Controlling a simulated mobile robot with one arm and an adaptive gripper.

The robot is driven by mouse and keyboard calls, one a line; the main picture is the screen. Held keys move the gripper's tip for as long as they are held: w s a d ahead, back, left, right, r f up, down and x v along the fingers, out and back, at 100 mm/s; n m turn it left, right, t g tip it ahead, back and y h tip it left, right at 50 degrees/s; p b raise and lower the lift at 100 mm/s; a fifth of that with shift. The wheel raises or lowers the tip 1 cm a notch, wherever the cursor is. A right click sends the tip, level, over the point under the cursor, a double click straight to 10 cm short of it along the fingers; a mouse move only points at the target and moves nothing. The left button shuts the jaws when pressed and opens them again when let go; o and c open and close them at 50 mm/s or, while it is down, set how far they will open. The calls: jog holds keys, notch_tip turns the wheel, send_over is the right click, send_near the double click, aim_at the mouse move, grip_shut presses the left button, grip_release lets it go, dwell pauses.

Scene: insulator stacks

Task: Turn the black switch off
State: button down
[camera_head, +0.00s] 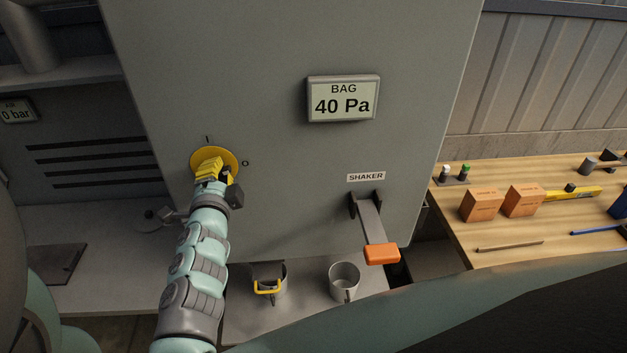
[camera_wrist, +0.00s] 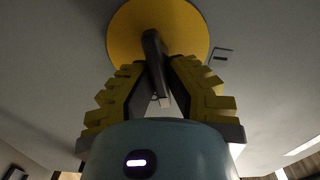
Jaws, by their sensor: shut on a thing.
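The black switch (camera_wrist: 152,47) is a bar-shaped handle on a round yellow disc (camera_wrist: 198,32), seen close in the wrist view. The disc (camera_head: 229,154) is on the grey cabinet's front in the head view, with an "I" mark above it and an "O" mark to its right. My gripper (camera_wrist: 158,68) has its yellow ridged fingers on both sides of the handle, shut on it. In the head view, my gripper (camera_head: 211,172) covers the handle, so which mark it points to cannot be told there.
A "BAG 40 Pa" display (camera_head: 343,99) is on the cabinet. Below right, a shaker lever with an orange end (camera_head: 382,254) sticks out. Two metal cups, one with a yellow handle (camera_head: 267,287), stand below. A wooden bench (camera_head: 540,225) with orange boxes is at right.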

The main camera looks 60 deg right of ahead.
jog(key=shift+f+m+b, duration=0.2)
jog(key=shift+m+b, duration=0.15)
jog(key=shift+m, duration=0.35)
jog(key=shift+f+m+b, duration=0.2)
jog(key=shift+m+b, duration=0.1)
jog(key=shift+m, duration=0.4)
jog(key=c, duration=1)
grip_release()
jog(key=shift+r, duration=0.15)
jog(key=shift+v, duration=6)
